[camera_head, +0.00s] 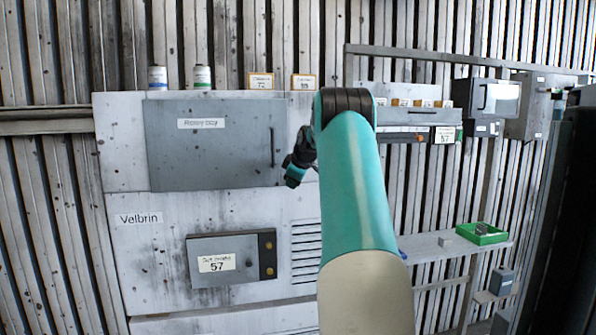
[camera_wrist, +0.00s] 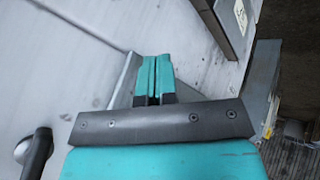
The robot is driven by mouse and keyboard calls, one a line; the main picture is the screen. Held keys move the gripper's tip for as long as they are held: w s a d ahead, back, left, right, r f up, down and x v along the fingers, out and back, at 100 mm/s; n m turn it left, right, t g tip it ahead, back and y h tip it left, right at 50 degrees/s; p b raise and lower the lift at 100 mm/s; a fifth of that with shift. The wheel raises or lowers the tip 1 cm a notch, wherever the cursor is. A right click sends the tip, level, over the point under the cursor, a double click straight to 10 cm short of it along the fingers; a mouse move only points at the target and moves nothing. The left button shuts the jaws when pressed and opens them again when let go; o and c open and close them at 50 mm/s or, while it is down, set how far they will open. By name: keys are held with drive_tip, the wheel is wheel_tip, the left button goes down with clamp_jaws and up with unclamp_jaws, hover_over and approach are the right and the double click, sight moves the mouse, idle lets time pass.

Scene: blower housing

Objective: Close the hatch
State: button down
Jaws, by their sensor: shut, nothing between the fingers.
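A grey hatch (camera_head: 215,150) labelled "Relay bay" is set in the upper part of a pale cabinet (camera_head: 118,170). Its dark upright handle (camera_head: 272,147) is near its right edge. It looks flush or nearly so; I cannot tell whether a small gap is left. My gripper (camera_head: 299,163) is just right of the hatch's right edge, partly hidden by my arm, and I cannot tell whether it touches. In the wrist view its teal fingers (camera_wrist: 154,75) are together and empty, in front of pale panels. A black knob-like part (camera_wrist: 36,150) shows at lower left there.
A smaller grey box (camera_head: 212,250) marked 57 juts from the cabinet below. Two small cans (camera_head: 157,77) and yellow-edged cards (camera_head: 261,81) stand on top. At right are a shelf with a green tray (camera_head: 481,234) and wall-mounted units (camera_head: 488,98).

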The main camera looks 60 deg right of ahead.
drive_tip(key=b+v, duration=0.3)
drive_tip(key=v, duration=1.4)
drive_tip(key=shift+w+a+b, duration=0.1)
drive_tip(key=shift+b, duration=0.2)
